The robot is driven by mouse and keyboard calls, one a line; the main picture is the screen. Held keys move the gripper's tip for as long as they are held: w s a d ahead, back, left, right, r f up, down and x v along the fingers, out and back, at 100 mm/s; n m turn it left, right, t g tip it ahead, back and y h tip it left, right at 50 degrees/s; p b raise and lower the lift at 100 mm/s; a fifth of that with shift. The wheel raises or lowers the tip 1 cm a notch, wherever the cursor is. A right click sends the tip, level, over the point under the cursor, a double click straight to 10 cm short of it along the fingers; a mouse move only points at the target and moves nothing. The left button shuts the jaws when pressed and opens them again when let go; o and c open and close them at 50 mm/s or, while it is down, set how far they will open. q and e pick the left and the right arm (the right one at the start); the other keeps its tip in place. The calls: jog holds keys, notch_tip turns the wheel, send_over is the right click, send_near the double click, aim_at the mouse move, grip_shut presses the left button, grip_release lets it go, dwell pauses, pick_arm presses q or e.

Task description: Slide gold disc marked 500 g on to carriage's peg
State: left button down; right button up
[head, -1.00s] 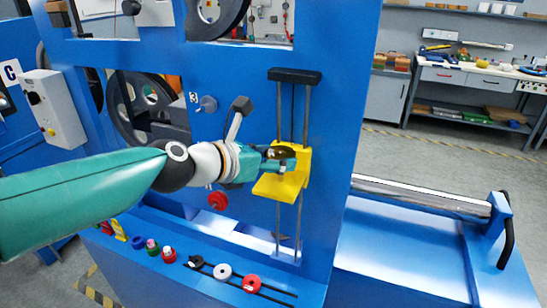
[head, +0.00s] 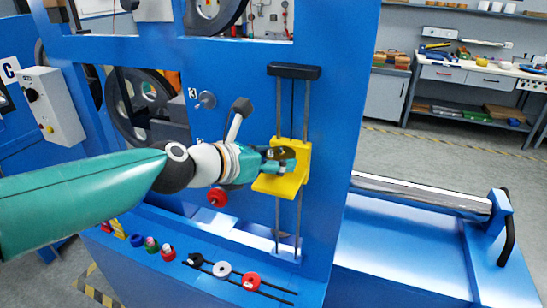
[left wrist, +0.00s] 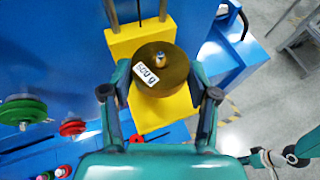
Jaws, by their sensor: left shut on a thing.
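The gold disc (left wrist: 172,86) carries a white label reading 500 g and lies between the fingers of my left gripper (left wrist: 160,108), which is shut on it. In the head view the disc (head: 284,152) looks dark, over the yellow carriage (head: 279,184). The carriage (left wrist: 146,116) also shows beneath the disc in the left wrist view. A small shiny metal tip, seemingly the peg (left wrist: 160,59), shows near the disc's middle. How far down the peg the disc sits cannot be told. My left gripper (head: 281,161) is at the carriage.
Two upright rods (head: 278,230) guide the carriage under a black top block (head: 294,71). A blue panel (head: 230,125) stands close behind. Several coloured discs, including a red one (head: 251,281), lie on the ledge below. A grey weight hanger knob (head: 207,100) juts from the panel.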

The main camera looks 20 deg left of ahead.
aim_at(279, 176)
pick_arm(q)
jog(key=shift+f+b, duration=0.7)
jog(key=shift+f, duration=0.15)
jog(key=shift+f, duration=0.15)
dwell(0.6)
jog(key=shift+f+b, duration=0.8)
jog(key=shift+f, duration=0.05)
jog(key=shift+f, duration=0.25)
jog(key=shift+c, duration=1.1)
grip_release()
jog(key=shift+s+f, duration=0.1)
jog(key=shift+f, duration=0.05)
jog(key=v, duration=1.2)
